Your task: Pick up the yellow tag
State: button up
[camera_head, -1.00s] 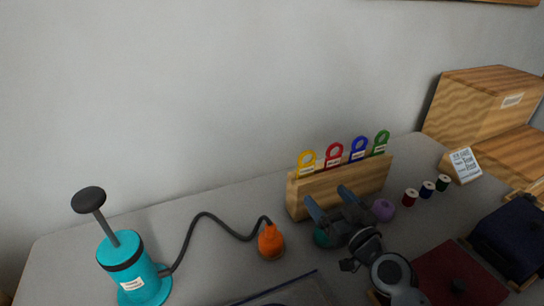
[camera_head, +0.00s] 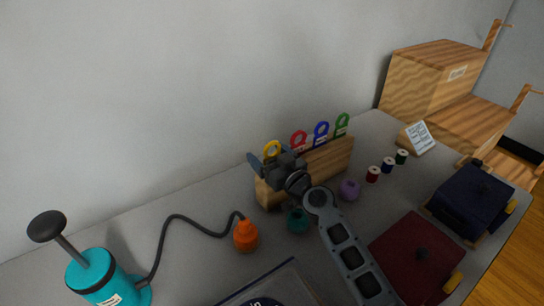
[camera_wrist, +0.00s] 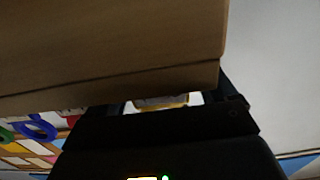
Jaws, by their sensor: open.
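The yellow tag (camera_head: 272,147) stands at the left end of a wooden rack (camera_head: 331,162) in the head view; its ring top shows above my gripper. My gripper (camera_head: 272,161) is open at the rack's left end, with a finger on either side of the tag in the picture. The gripper hides the tag's lower part, and I cannot tell whether the fingers touch it. In the wrist view a yellow-edged, pale piece, apparently the tag (camera_wrist: 160,103), shows at the dark gripper, beside the rack's large wooden face (camera_wrist: 100,45).
Red (camera_head: 298,139), blue (camera_head: 321,130) and green (camera_head: 342,122) tags stand in the rack to the right. A teal ball (camera_head: 298,221) and purple ball (camera_head: 349,190) lie in front. An orange bulb (camera_head: 246,235) joins a teal pump (camera_head: 95,275) by hose.

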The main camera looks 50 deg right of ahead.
jog(key=shift+c, duration=0.5)
jog(key=c, duration=0.9)
jog(key=shift+r, duration=0.1)
